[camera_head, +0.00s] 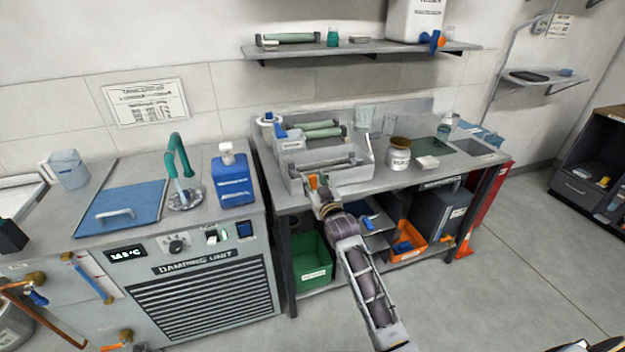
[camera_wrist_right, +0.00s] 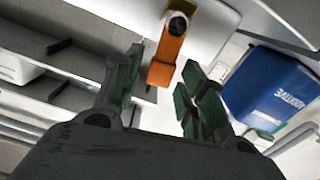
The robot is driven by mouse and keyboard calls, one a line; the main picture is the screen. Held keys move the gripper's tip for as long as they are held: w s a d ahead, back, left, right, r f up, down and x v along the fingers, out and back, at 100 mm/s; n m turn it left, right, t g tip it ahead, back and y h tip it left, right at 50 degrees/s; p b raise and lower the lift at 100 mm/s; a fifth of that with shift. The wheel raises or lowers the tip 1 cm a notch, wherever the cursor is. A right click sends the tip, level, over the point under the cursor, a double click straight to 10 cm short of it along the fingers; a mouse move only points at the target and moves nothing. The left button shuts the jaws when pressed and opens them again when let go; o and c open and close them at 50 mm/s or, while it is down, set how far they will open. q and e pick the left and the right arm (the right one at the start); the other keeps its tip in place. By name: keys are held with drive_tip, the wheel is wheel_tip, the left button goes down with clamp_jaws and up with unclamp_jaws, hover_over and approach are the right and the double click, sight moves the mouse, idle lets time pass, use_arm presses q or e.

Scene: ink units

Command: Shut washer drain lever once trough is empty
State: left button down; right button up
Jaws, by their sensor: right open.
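The washer (camera_head: 360,178) is a grey trough unit with rollers on the middle bench in the head view. I cannot tell whether liquid stands in its trough. An orange drain lever (camera_head: 313,181) shows at its front, partly hidden by my right gripper (camera_head: 322,197). In the right wrist view the orange lever (camera_wrist_right: 167,62) hangs from a dark round pivot against a pale surface. My right gripper (camera_wrist_right: 160,88) is open, its green-padded fingers on either side of the lever's lower end. I cannot tell whether they touch it. My left gripper is not in view.
A blue additive container (camera_wrist_right: 272,88) is at the right in the wrist view. A green bin (camera_head: 312,262) and an orange bin (camera_head: 408,245) sit under the bench. A brown-topped jar (camera_head: 398,158) stands right of the washer. The damping unit (camera_head: 210,290) is at the left.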

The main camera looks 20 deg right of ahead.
drive_tip(key=shift+w, duration=1)
clamp_jaws()
